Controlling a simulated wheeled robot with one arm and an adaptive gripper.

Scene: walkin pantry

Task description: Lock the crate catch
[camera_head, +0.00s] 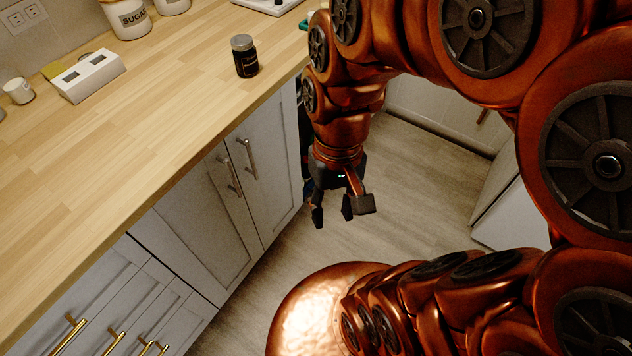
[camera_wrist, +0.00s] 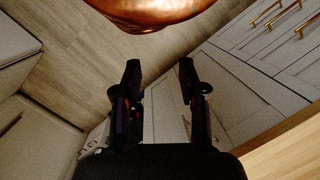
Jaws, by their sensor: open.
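My gripper (camera_head: 335,212) hangs over the floor in front of the lower cabinets in the head view, with its fingers apart and nothing between them. In the wrist view my gripper (camera_wrist: 160,75) also shows two separate dark fingers with floor and a cabinet front beyond them. I cannot make out a crate or a crate catch in either view. A dark object with small coloured spots lies partly hidden behind my gripper, too unclear to name.
Grey cabinet doors (camera_head: 190,220) with handles stand below. The floor (camera_head: 420,180) right of my gripper is clear.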

